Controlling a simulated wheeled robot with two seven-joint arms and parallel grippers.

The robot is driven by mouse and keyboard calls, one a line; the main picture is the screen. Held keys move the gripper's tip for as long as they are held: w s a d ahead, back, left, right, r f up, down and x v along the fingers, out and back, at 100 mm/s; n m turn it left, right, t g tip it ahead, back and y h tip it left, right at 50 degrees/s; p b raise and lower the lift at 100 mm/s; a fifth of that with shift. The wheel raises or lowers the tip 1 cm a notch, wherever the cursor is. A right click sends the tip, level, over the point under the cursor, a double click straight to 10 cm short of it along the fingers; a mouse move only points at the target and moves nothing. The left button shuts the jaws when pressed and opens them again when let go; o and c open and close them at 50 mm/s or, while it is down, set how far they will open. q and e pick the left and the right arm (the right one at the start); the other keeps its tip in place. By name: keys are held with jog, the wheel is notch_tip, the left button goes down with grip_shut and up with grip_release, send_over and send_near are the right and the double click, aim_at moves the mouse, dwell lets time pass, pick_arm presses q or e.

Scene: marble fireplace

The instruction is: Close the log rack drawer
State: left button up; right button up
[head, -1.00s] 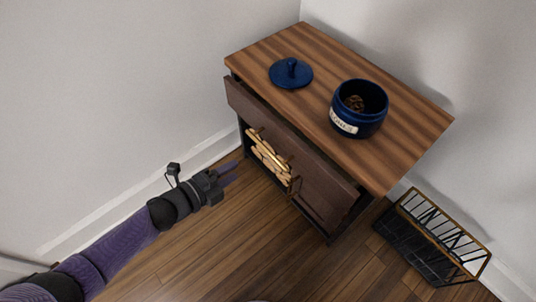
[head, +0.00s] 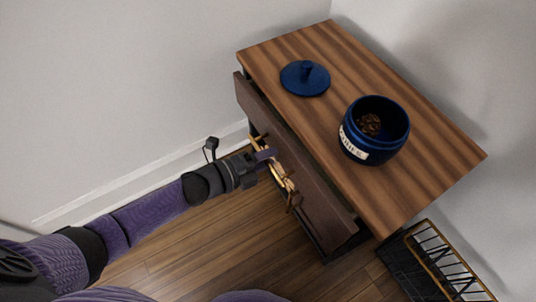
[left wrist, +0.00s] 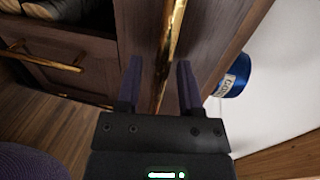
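The log rack's drawer (head: 300,180) is a dark wood front standing out a little from under the striped wood top (head: 360,120). It has a long brass handle (head: 284,180), which also shows in the left wrist view (left wrist: 170,50). My left gripper (head: 268,158) is at the handle. In the left wrist view its two fingers (left wrist: 160,85) are apart, with the handle bar between them; I cannot tell that either finger touches it. My right gripper is not in view.
A blue jar (head: 376,130) with brown contents and a white label stands on the top, its blue lid (head: 305,78) beside it. A black and brass rack (head: 445,265) stands on the floor at right. A wall is behind my left arm.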

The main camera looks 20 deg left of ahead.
pick_arm(q)
grip_shut()
dwell(1.2)
